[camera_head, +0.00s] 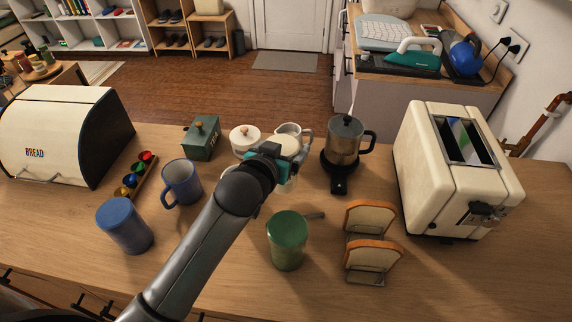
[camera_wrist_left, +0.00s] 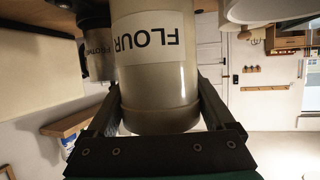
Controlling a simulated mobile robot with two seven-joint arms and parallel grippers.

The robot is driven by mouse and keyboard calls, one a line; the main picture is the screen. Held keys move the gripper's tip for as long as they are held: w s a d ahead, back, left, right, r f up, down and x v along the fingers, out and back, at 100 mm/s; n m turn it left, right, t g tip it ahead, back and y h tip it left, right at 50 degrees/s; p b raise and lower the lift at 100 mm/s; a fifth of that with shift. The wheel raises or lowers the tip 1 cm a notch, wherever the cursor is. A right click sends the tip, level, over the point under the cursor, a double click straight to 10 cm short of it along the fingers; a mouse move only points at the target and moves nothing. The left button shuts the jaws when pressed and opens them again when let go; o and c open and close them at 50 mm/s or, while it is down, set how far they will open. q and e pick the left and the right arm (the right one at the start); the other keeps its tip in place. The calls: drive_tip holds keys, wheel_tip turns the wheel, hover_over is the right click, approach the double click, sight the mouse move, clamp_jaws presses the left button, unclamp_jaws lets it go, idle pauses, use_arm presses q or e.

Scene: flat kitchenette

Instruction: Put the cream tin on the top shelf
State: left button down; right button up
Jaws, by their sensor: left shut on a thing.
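The cream tin (camera_head: 285,147) is in my left gripper (camera_head: 273,162) above the middle of the counter. Its pale lid shows in the head view, and the arm and gripper hide much of its body. In the left wrist view the tin (camera_wrist_left: 158,85) fills the middle between the two fingers (camera_wrist_left: 160,105), with an upside-down FLOUR label. The gripper is shut on it. I cannot tell from the head view whether its base touches the counter. My right gripper is not in view. I cannot tell which shelf is the top shelf of the task.
A toaster (camera_head: 425,165) stands right, a bread bin (camera_head: 55,130) left.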

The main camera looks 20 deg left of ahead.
use_arm(q)
drive_tip(key=shift+f+b, duration=0.55)
drive_tip(key=shift+f, duration=1.6)
drive_tip(key=shift+f, duration=0.15)
unclamp_jaws()
